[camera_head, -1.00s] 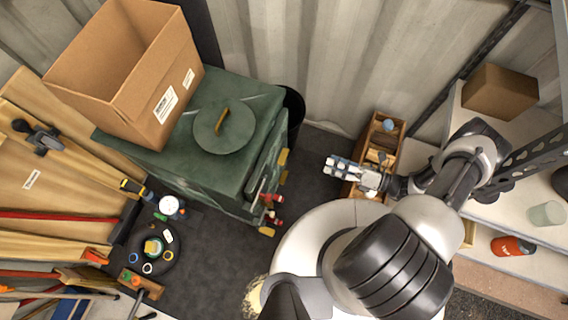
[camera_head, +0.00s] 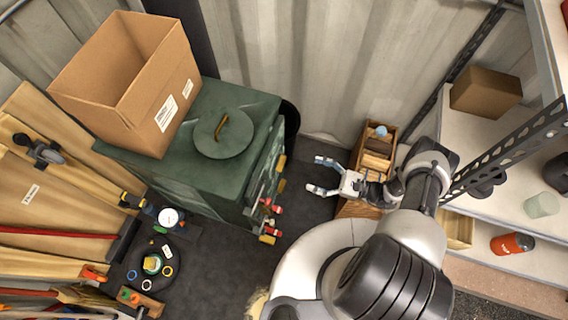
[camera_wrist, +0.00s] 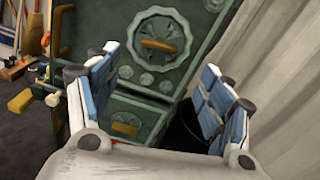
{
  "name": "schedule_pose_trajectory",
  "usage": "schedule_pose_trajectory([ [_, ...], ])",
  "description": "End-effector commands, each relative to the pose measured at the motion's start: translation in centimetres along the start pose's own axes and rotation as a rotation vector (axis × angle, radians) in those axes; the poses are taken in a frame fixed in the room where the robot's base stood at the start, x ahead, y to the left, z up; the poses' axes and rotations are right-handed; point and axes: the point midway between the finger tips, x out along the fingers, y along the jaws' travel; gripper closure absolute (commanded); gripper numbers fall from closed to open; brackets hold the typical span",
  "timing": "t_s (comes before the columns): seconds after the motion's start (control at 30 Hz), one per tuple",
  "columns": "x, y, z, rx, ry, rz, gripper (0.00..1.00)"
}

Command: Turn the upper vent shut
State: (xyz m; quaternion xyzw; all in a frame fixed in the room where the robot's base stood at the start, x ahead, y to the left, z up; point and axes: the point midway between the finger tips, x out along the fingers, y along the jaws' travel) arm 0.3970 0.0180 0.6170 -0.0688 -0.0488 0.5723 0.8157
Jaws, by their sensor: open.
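The green stove (camera_head: 205,172) stands left of my gripper (camera_head: 318,175) in the head view, its front face seen steeply from above. In the wrist view, the front carries a round disc (camera_wrist: 183,35) with a toothed rim and a yellow bar handle (camera_wrist: 158,45), which looks like the upper vent. Small round parts (camera_wrist: 147,79) sit below it, and a lower panel has a yellow handle (camera_wrist: 125,129). My gripper also shows in the wrist view (camera_wrist: 160,62), open and empty, its fingers pointing at the stove front and apart from it. Whether the disc is open or shut I cannot tell.
A cardboard box (camera_head: 125,85) and a round lid (camera_head: 222,140) are on the stove top. A wooden crate (camera_head: 372,160) stands behind my gripper, near the corrugated wall (camera_head: 345,60). Shelves (camera_head: 500,160) stand on the right.

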Motion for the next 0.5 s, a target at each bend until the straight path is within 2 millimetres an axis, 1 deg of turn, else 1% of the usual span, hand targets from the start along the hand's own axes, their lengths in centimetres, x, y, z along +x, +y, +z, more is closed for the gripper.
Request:
schedule_pose_trajectory([
  [0.03,1.3,0.2,0.0,0.003,-0.001,0.007,0.27],
  [0.3,7.2,0.2,-0.1,0.002,0.0,0.007,0.27],
  [0.5,10.5,0.1,-0.1,0.002,0.0,0.004,0.27],
])
